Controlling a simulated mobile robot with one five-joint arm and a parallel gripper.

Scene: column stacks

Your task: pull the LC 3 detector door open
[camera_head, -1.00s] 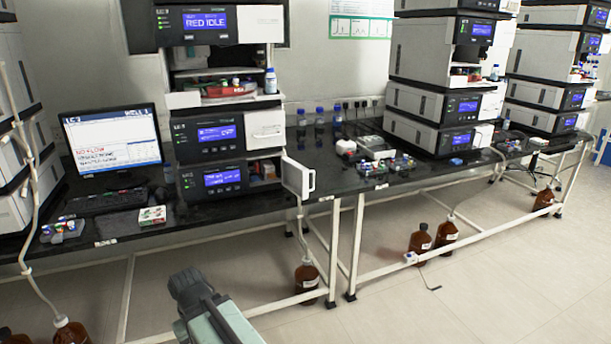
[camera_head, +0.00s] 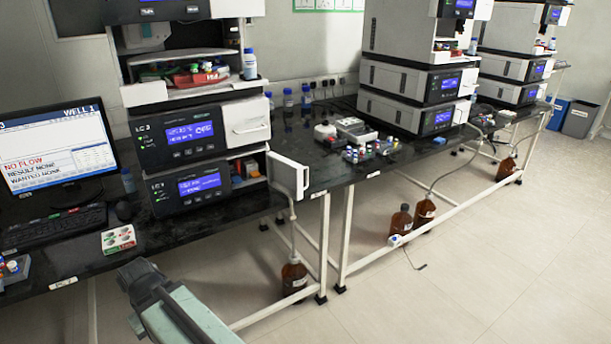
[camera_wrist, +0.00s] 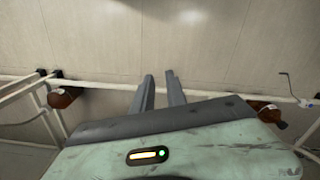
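The LC 3 stack stands on the black bench left of centre in the head view. Its middle unit (camera_head: 180,135) has a blue screen and a white door with a handle (camera_head: 247,122), which looks closed. On the unit below (camera_head: 190,188), a white door (camera_head: 288,175) stands swung out to the right, showing an open bay. I cannot read which unit is the detector. My gripper (camera_head: 138,272) is low in front of the bench, apart from both doors. In the wrist view, its two grey fingers (camera_wrist: 160,76) are apart with nothing between them, above the floor.
White bench legs (camera_head: 343,240) and brown bottles (camera_head: 294,275) stand below. The floor at right is clear.

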